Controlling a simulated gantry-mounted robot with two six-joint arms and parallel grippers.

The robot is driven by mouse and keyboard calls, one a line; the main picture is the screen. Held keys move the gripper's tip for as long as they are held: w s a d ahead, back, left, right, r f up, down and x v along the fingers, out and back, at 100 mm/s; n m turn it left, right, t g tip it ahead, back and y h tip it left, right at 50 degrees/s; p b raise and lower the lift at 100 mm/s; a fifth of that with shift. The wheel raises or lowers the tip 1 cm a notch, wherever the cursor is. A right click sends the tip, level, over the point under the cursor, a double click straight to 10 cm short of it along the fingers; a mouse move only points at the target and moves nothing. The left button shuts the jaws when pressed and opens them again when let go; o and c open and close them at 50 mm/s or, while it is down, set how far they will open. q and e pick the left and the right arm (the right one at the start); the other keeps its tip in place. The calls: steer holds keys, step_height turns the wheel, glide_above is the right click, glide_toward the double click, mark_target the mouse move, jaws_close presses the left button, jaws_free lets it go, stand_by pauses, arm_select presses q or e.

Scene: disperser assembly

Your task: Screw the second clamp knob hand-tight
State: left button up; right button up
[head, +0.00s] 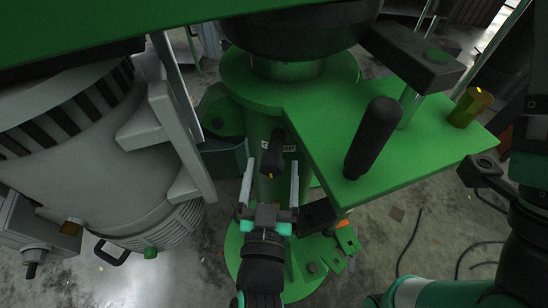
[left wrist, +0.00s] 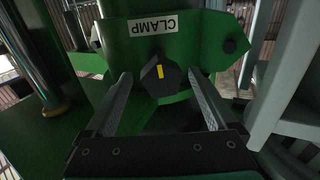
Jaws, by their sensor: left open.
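A dark clamp knob (head: 272,158) with a yellow mark sits in front of the green column, beside a white CLAMP label (head: 289,149). In the left wrist view the knob (left wrist: 160,78) is a faceted dark shape with a yellow stripe, below the upside-down CLAMP label (left wrist: 153,25) on a green bracket (left wrist: 185,45). My left gripper (head: 272,172) is open, with one finger on each side of the knob. In the left wrist view gaps show between the knob and both fingers (left wrist: 160,88). My right gripper cannot be made out in either view.
A green plate (head: 330,110) with a black upright handle (head: 372,138) and an amber knob (head: 470,107) juts out to the right. A large grey motor-like drum (head: 100,150) and a pale upright bar (head: 178,120) stand left.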

mark_target(274, 153)
arm_select(q)
steer(key=w, duration=0.4)
steer(key=shift+w+d+r, duration=0.1)
steer(key=shift+w+d, duration=0.05)
steer(key=shift+w, duration=0.15)
steer(key=shift+c, duration=0.2)
steer(key=c, duration=1.3)
